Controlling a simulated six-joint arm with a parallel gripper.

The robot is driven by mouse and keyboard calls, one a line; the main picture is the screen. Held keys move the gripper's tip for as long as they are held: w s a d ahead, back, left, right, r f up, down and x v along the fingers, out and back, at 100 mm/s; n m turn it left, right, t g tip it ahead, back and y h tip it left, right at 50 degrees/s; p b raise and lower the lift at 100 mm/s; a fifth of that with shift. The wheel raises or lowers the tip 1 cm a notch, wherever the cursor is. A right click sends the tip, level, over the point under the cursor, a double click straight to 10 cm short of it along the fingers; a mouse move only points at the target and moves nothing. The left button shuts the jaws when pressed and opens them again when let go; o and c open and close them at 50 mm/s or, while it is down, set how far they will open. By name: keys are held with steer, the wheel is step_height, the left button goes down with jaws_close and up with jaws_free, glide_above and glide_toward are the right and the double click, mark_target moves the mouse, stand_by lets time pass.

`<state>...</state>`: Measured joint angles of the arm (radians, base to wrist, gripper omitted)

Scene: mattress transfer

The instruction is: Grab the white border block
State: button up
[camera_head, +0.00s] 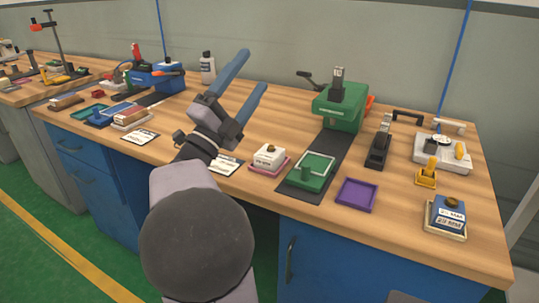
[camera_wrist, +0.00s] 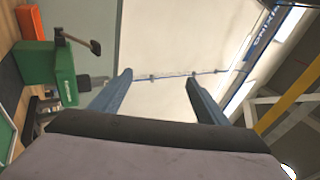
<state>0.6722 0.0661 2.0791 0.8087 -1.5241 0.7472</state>
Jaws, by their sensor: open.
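A white block (camera_head: 268,154) with a dark knob on top sits on a pink tray (camera_head: 264,170) near the table's front edge, in the head view. I cannot tell for sure that it is the white border block. A blue-and-white labelled block (camera_head: 448,213) on a cream-edged tray stands at the right front. My gripper (camera_head: 252,72) is open and empty, raised above the table left of and behind the white block. Its two blue fingers point up and away. In the wrist view my gripper (camera_wrist: 159,77) faces the wall and ceiling, with nothing between the fingers.
A green press (camera_head: 342,108) stands behind a dark mat bearing a green tray (camera_head: 311,170). An empty purple tray (camera_head: 356,194), a black stapler-like tool (camera_head: 380,146) and a yellow stamp (camera_head: 427,172) are to the right. Bare wood lies beneath my gripper.

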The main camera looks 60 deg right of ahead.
step_height(320, 180, down, 6)
steer(key=w+d+n+t+y+p, duration=0.2)
steer(key=n+t+p, duration=0.1)
steer(key=n+p, duration=0.3)
steer(key=n+y+p, duration=0.6)
steer(key=n+p, duration=0.4)
steer(key=n, duration=0.4)
glide_toward(269, 152)
steer(key=d, duration=0.2)
steer(key=f, duration=0.1)
steer(key=shift+s+d+t, duration=0.3)
steer(key=shift+d+t, duration=0.1)
steer(key=shift+d+f+p, duration=0.15)
steer(key=shift+d+f, duration=0.1)
steer(key=shift+d, duration=0.95)
steer(key=shift+d+f+p, duration=0.1)
steer(key=shift+d+f, duration=0.1)
steer(key=shift+d, duration=1)
steer(key=shift+d+f+p, duration=0.15)
steer(key=shift+d+f, duration=0.1)
steer(key=shift+d, duration=0.95)
steer(key=c, duration=1.2)
